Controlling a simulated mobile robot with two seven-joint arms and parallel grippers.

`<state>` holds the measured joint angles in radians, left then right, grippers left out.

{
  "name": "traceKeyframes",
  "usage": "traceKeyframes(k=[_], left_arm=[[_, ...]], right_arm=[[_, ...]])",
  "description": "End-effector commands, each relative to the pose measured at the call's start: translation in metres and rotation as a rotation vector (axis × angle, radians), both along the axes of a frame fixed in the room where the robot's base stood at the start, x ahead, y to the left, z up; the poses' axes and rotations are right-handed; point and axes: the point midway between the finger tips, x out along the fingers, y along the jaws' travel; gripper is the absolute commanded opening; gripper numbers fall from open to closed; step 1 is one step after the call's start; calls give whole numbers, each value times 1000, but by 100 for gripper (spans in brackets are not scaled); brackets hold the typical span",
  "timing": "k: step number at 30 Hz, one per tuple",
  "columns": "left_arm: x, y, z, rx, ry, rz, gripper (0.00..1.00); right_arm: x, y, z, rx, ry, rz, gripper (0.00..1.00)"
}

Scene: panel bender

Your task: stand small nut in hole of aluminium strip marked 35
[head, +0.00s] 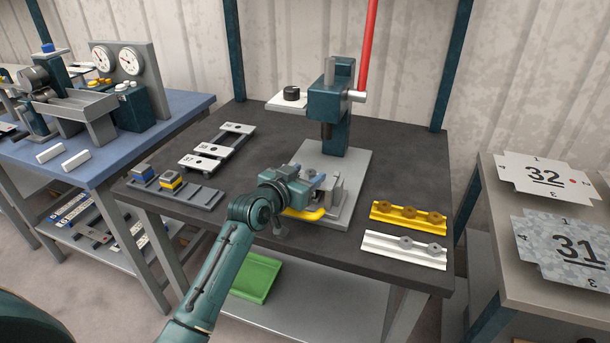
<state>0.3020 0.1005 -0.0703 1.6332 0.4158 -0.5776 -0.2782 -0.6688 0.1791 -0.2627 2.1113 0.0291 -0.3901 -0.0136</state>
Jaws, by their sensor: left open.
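My left gripper (318,184) is open and hovers at the front of the press base, with its jaws toward the block there. Its gripper body covers part of that block. Pale aluminium strips (236,129) lie on the dark bench to the left of the press; small numbers show on them, one like 37, but I cannot read a 35 for sure. Brown nuts (409,211) sit on a yellow rail (380,216), and grey nuts (433,251) sit on a white rail (385,247), both right of the press. My right gripper is not in view.
The press (333,100) with its red lever (368,45) stands at the back middle. A grey tray (200,197) with blue and yellow blocks lies front left. A yellow part (306,214) lies beneath my gripper. Plates marked 32 and 31 lie on the right table (495,210).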

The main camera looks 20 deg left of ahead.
Motion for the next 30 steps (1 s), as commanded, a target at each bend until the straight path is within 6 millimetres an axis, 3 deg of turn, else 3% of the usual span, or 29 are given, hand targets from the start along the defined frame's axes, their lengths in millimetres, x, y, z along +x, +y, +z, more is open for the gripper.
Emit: traceKeyframes(k=[8,21,30], left_arm=[[-10,3,1,0,0,1,50],[-94,23,18,3,0,0,50],[-124,31,26,0,0,0,50]], right_arm=[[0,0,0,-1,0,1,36],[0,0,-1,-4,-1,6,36],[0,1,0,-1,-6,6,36]])
